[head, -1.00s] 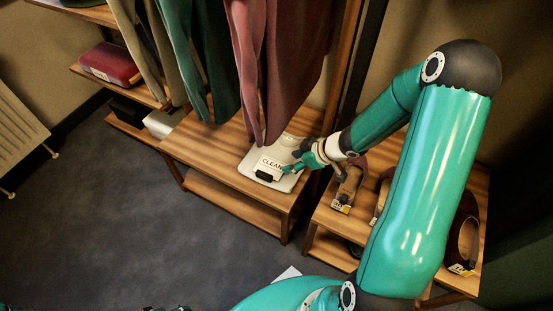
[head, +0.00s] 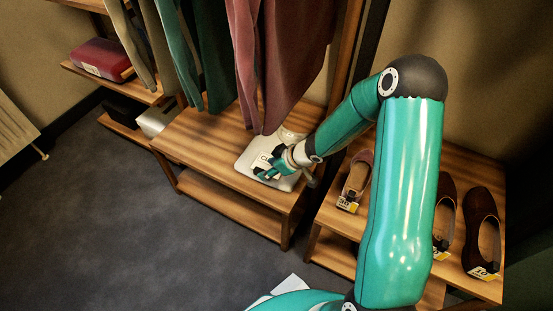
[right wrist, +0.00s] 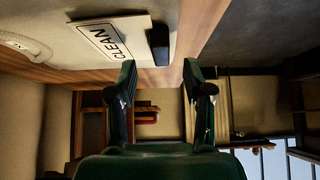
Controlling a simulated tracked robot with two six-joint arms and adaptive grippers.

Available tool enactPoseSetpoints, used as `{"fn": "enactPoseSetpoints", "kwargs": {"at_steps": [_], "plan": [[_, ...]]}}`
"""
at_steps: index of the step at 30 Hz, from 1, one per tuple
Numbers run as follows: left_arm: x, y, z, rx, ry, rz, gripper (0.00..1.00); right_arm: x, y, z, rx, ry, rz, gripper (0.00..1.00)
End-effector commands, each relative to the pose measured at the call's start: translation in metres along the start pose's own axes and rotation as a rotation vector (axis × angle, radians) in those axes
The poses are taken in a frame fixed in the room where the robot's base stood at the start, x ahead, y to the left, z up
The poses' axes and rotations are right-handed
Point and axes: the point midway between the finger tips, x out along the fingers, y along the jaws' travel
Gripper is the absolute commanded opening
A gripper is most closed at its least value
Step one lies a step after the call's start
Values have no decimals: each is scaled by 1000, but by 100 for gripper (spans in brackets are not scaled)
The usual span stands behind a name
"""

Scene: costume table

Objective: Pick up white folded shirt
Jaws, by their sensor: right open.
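The white folded shirt (head: 246,163) lies on the wooden bench below the hanging clothes. In the right wrist view the shirt (right wrist: 55,32) fills the upper left, with a "CLEAN" label (right wrist: 108,40) and a black block (right wrist: 158,43) near its edge. My right gripper (head: 265,172) is over the shirt and hides part of it and its label in the head view. In the right wrist view my right gripper (right wrist: 160,82) has its two fingers wide apart with nothing between them; the shirt lies above and left of them. My left gripper is not seen.
The wooden bench (head: 200,142) has bare top left of the shirt. Maroon trousers (head: 295,60) and green trousers (head: 215,60) hang close above. Tagged shoes (head: 356,178) stand on the right-hand bench. A red case (head: 100,58) sits on the left shelf. The grey floor (head: 110,220) is open.

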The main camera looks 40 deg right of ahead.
Motion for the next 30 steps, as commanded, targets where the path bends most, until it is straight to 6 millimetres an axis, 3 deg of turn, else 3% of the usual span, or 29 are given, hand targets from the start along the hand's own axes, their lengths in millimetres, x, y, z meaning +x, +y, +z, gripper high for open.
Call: {"fn": "enactPoseSetpoints", "kwargs": {"at_steps": [1, 6, 14, 23, 30], "plan": [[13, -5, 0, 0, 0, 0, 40, 12, -2, 5, -1, 0, -1, 51], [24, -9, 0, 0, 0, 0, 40, 31, -3, 4, -1, 0, 0, 51], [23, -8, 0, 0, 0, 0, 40, 32, -2, 1, 0, 0, 0, 51], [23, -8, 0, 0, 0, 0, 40, 32, -2, 2, 0, 0, 0, 3], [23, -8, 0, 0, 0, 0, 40, 32, -2, 1, 0, 0, 0, 0]]}}
